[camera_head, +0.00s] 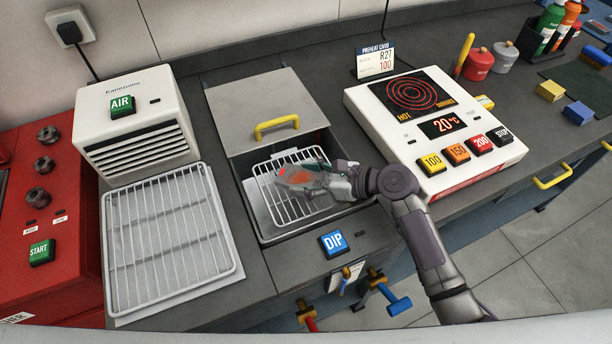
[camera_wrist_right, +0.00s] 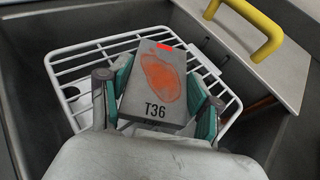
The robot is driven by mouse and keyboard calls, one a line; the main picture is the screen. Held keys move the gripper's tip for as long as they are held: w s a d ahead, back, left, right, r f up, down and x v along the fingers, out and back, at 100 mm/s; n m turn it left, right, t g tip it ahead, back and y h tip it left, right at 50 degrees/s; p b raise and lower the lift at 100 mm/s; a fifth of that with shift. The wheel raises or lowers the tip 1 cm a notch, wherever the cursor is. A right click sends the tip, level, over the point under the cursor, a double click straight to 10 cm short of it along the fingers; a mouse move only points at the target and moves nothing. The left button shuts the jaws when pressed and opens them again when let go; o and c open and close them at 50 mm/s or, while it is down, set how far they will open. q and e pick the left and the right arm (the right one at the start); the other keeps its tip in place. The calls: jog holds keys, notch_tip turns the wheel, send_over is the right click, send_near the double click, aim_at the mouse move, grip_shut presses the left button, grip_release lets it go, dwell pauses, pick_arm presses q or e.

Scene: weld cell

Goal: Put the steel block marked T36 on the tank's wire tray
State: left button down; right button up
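The grey steel block marked T36 (camera_wrist_right: 160,82), with an orange-red patch on its face, sits between the green-padded fingers of my right gripper (camera_wrist_right: 160,100) in the right wrist view. The fingers are shut on its sides. In the head view, my right gripper (camera_head: 312,182) reaches into the open tank (camera_head: 268,232) from the right, with the block (camera_head: 296,176) over the white wire tray (camera_head: 290,218). I cannot tell whether the block touches the wires. Part of the tray is hidden under the gripper. My left gripper is not in view.
The tank's lid with a yellow handle (camera_head: 277,126) is slid back behind the opening. A wire rack (camera_head: 168,240) lies left of the tank before the air unit (camera_head: 130,120). The DIP button (camera_head: 333,243) is in front. A hot plate (camera_head: 435,130) stands right.

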jog(key=o, duration=0.4)
jog(key=shift+c, duration=0.2)
jog(key=shift+r, duration=0.2)
jog(key=v, duration=1.2)
jog(key=shift+s+b, duration=0.1)
jog(key=shift+b, duration=0.2)
